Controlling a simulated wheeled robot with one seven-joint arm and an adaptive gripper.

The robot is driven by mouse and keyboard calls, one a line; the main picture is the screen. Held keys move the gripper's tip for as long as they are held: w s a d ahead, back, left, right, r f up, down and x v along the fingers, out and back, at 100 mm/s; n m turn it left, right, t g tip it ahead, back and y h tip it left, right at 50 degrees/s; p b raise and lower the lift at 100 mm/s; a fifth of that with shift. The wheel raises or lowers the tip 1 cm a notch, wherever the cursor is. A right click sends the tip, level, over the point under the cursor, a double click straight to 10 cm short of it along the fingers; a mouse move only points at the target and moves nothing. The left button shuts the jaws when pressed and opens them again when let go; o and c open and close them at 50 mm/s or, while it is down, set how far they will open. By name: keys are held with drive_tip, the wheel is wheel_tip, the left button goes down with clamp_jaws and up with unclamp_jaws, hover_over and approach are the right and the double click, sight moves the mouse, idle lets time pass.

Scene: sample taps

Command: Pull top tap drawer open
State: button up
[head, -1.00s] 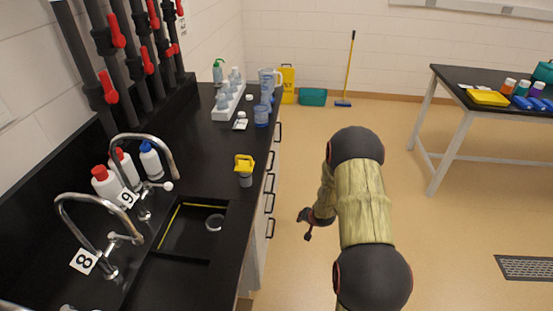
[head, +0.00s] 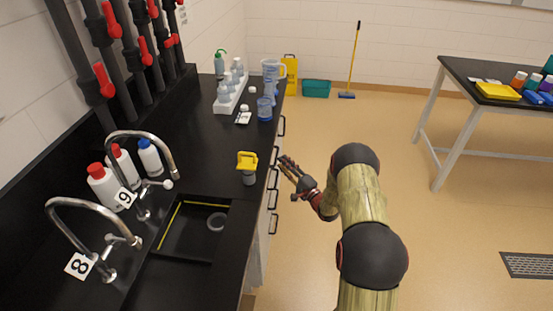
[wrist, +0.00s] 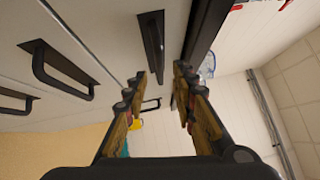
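A column of drawers with black bar handles is in the front of the black-topped counter. In the wrist view the top drawer's handle (wrist: 152,45), nearest the dark counter edge, lies just ahead of my fingertips and apart from them. A lower drawer's handle (wrist: 60,70) is to its left. The drawers look shut. My gripper (wrist: 160,72) is open and empty, with its two fingers on either side of the line toward the top handle. In the head view my gripper (head: 284,164) is beside the counter front, pointing at it.
The counter (head: 205,135) holds a sink, taps 8 and 9, bottles and a yellow-topped container (head: 247,168) near its edge. A table (head: 480,100) stands at the right. The floor between is clear.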

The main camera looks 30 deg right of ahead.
sight(276, 156)
drive_tip(key=shift+b+x, duration=0.7)
drive_tip(key=shift+x, duration=2.05)
drive_tip(key=shift+f, duration=0.1)
drive_tip(key=c, duration=0.3)
drive_tip(key=c, duration=0.4)
clamp_jaws()
